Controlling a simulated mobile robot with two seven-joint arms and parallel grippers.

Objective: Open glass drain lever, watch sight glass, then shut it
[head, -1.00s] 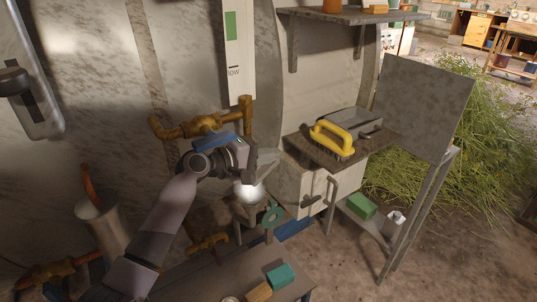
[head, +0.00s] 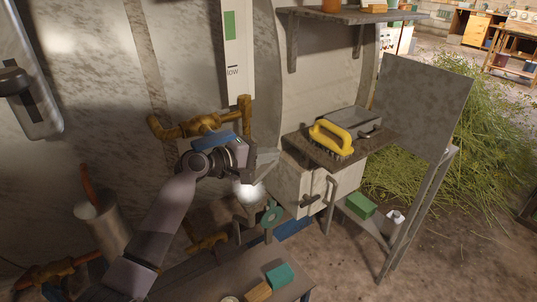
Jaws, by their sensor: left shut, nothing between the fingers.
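The gauge strip (head: 237,55), white with a green band and the word "low", stands upright on the stained metal wall at the top middle. Brass pipework (head: 196,125) runs below it. A blue bar (head: 222,139) lies against the brass, partly behind my left gripper; it looks like a lever, but I cannot be sure. My left gripper (head: 252,163) is shut and empty, just below and right of the bar. I cannot tell whether it touches the bar. My right gripper is not in view.
A yellow-handled brush (head: 331,137) lies on a small side shelf (head: 365,150) at the right. A teal block (head: 280,276) and a tan block (head: 258,291) sit on the bench's front edge. Cut greenery (head: 425,170) is heaped on the floor beyond.

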